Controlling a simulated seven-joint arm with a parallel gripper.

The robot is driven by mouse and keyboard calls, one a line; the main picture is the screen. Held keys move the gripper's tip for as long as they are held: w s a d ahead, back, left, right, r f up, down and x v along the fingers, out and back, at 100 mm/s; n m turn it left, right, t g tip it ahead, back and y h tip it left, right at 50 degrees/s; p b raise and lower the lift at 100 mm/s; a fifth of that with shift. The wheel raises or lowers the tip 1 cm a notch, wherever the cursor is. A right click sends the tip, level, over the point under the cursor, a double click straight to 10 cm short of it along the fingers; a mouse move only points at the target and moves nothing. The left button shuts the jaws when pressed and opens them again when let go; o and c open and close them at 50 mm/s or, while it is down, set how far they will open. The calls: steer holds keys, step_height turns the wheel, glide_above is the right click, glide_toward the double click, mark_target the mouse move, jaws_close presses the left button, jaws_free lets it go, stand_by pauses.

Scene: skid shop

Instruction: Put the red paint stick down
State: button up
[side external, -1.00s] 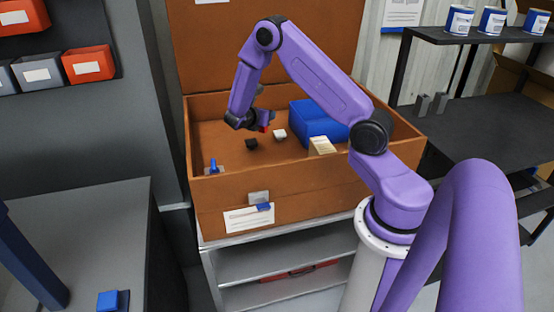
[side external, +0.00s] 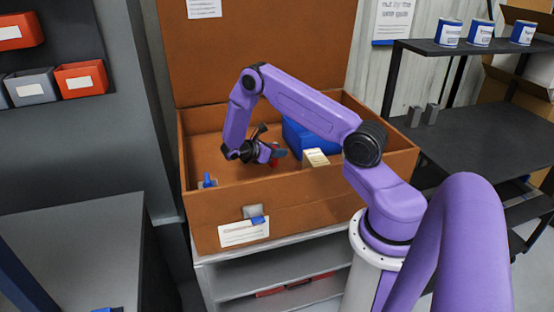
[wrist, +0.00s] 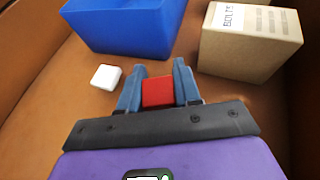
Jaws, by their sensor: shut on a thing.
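The red paint stick (wrist: 157,92) shows as a red block between the two blue-grey fingers of my gripper (wrist: 157,75) in the wrist view. My gripper is shut on it. In the side view my gripper (side external: 277,154) is inside the brown chest, low over its floor, with its fingers towards the right. Only small bits of red show there. The lower end of the stick is hidden, so I cannot tell whether it touches the floor.
The brown chest (side external: 215,215) has walls all round. A blue bin (wrist: 125,28) and a cardboard box marked "BOLTS" (wrist: 250,42) stand ahead of my fingers. A small white block (wrist: 105,77) lies left of them. Bare floor shows at the far left.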

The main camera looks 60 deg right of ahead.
steer(key=shift+f, duration=1.65)
steer(key=shift+f, duration=0.1)
steer(key=o, duration=1.1)
steer(key=shift+c, duration=0.2)
